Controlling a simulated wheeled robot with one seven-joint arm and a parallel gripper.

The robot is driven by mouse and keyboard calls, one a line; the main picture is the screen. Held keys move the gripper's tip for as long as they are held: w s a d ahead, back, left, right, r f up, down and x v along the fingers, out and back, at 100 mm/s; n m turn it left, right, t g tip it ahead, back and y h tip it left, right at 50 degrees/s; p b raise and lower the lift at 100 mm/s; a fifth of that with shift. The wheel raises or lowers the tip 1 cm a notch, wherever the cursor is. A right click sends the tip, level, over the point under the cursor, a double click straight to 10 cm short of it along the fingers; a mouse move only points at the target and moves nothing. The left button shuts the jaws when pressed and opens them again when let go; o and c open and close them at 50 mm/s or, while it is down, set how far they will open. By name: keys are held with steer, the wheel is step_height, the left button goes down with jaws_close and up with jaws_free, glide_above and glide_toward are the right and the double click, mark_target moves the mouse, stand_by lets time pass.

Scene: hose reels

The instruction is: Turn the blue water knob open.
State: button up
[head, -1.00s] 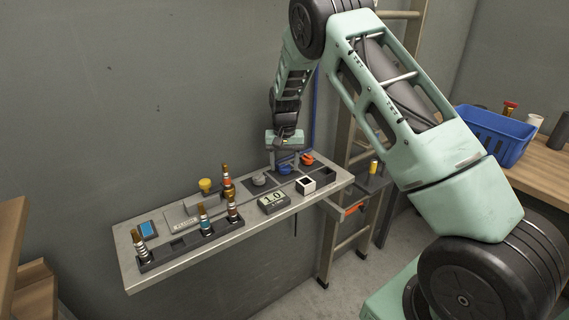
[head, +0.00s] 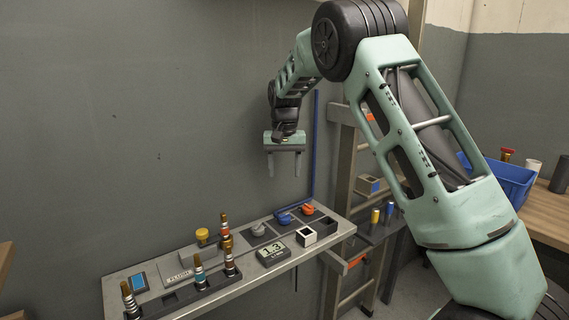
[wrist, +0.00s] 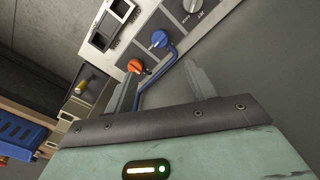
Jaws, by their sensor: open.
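The blue water knob (head: 284,217) sits on the wall shelf's panel, between a grey knob (head: 258,229) and an orange knob (head: 307,209). In the wrist view the blue knob (wrist: 159,38) lies beyond my fingertips, with the orange knob (wrist: 135,66) to its lower left. A blue pipe (wrist: 172,53) runs from beside the blue knob towards my gripper. My gripper (head: 284,172) is open and empty, fingers pointing down, above the knobs and apart from them.
Several brass-tipped fittings stand in a black rack (head: 185,297) at the shelf's left. A yellow knob (head: 202,235) is behind them. A ladder (head: 344,180) and a blue basket (head: 510,182) are further right.

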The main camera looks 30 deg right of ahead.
step_height(320, 180, up, 2)
steer(key=shift+r, duration=0.25)
stand_by(0.5)
